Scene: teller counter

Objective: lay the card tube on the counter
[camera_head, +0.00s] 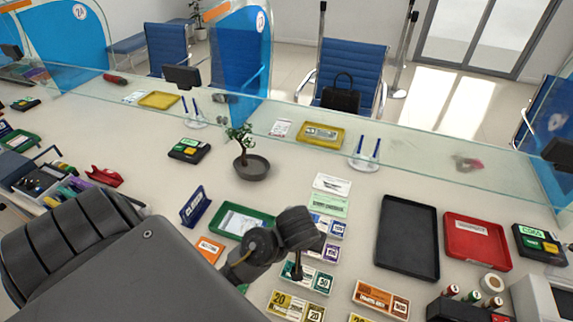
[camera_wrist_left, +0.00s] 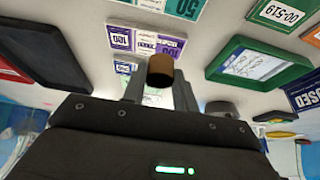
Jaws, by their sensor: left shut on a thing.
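The card tube (camera_wrist_left: 160,70) is a short brown cylinder seen end-on between the two fingers of my left gripper (camera_wrist_left: 160,88) in the left wrist view. The gripper is shut on it. In the head view my left gripper (camera_head: 297,267) points down over the banknote stacks, and I cannot make out the tube there. The pale counter (camera_head: 335,277) lies below; the exact gap between tube and counter cannot be told. My right gripper is not in view.
Banknote stacks (camera_head: 332,226) lie under and around the gripper. A green tray (camera_head: 268,220) is to its left. A black tray (camera_head: 407,238) and a red tray (camera_head: 477,240) are to its right. A potted plant (camera_head: 252,168) stands behind, before the glass screen (camera_head: 300,125).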

